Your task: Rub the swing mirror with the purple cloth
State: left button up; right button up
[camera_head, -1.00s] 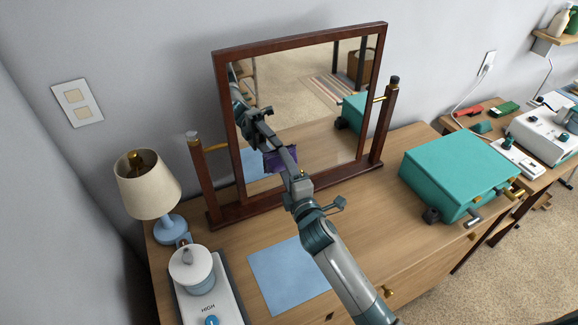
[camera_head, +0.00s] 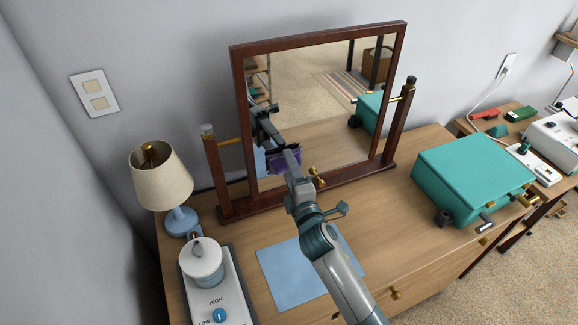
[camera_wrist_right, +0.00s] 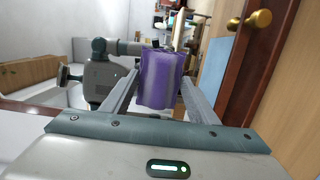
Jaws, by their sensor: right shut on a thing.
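The swing mirror (camera_head: 330,95) stands upright in a dark wood frame on the desk, between two posts. My right gripper (camera_head: 292,158) is at the lower left part of its glass. It is shut on the purple cloth (camera_head: 283,161), which hangs at the fingertips close to the glass. Touch or a small gap cannot be told. In the right wrist view the purple cloth (camera_wrist_right: 162,78) sits between the fingers of my right gripper (camera_wrist_right: 160,95), with wood frame at the right. My left gripper is not in view.
A lamp (camera_head: 160,180) and a hot plate (camera_head: 215,285) with a white pot (camera_head: 202,262) stand at the left. A blue sheet (camera_head: 285,275) lies in front of the mirror. A teal box (camera_head: 470,170) stands at the right. A gold knob (camera_head: 318,178) sits at the mirror's bottom.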

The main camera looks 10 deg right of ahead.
jog(key=shift+s+d+r+p, duration=0.1)
jog(key=shift+s+d+p, duration=0.1)
jog(key=shift+s, duration=0.65)
jog(key=shift+s+d+p, duration=0.2)
jog(key=shift+s+p, duration=0.05)
jog(key=shift+s, duration=0.65)
jog(key=shift+s+d+r+p, duration=0.1)
jog(key=shift+s+d+p, duration=0.1)
jog(key=shift+s, duration=0.65)
jog(key=shift+f, duration=0.1)
jog(key=shift+s+d+p, duration=0.15)
jog(key=shift+s, duration=0.6)
jog(key=shift+s+d+p, duration=0.1)
jog(key=shift+s+p, duration=0.05)
jog(key=shift+s, duration=0.55)
